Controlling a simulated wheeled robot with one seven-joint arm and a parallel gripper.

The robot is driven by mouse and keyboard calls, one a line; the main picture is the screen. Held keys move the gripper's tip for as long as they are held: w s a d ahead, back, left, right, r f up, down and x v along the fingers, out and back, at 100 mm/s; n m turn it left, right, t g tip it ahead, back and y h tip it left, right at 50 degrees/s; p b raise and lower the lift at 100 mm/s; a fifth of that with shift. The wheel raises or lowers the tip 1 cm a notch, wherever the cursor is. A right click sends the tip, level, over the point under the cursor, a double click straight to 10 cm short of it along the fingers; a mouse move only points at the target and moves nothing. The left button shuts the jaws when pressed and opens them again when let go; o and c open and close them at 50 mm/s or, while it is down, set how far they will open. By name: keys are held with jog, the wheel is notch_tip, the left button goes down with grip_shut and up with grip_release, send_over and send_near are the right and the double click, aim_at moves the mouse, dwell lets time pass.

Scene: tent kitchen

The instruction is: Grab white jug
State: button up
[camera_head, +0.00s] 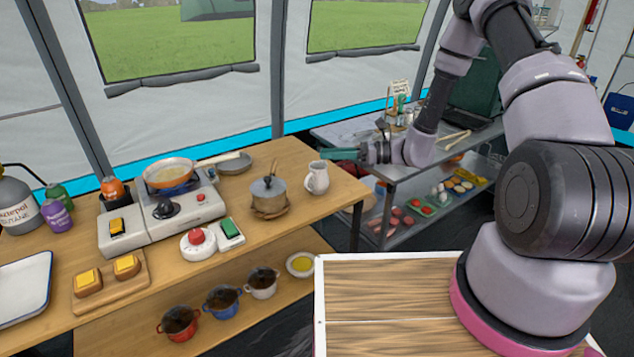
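The white jug (317,178) stands upright on the wooden table, near its right end. It looks like a small pitcher with a rounded body and a handle on its left side. My gripper (326,154) is at the end of my arm, which reaches in from the right. It shows just above and to the right of the jug's top and points left. Its dark green fingers are seen from the side, so I cannot tell whether they are open or shut. I cannot tell whether they touch the jug.
A lidded pot (268,197) stands left of the jug on the wooden table (300,150). A gas stove (180,208) with an orange pan (170,172) is farther left. Several small pots sit on the lower shelf. A metal table (345,132) with bottles stands behind my arm.

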aim_at(307, 181)
jog(key=f+m+t, duration=0.1)
jog(key=f+m, duration=0.1)
jog(key=f, duration=0.2)
jog(key=w+f+m+t, duration=0.1)
jog(key=f+m+t, duration=0.1)
jog(key=f, duration=0.1)
jog(key=f+m+t, duration=0.2)
jog(key=f, duration=0.2)
jog(key=shift+w+f+m, duration=0.3)
jog(key=shift+m, duration=0.1)
jog(key=x, duration=0.4)
jog(key=shift+w+a+f, duration=0.15)
jog(key=shift+a+f, duration=0.05)
jog(key=shift+a, duration=0.15)
jog(key=shift+x, duration=2.95)
grip_shut()
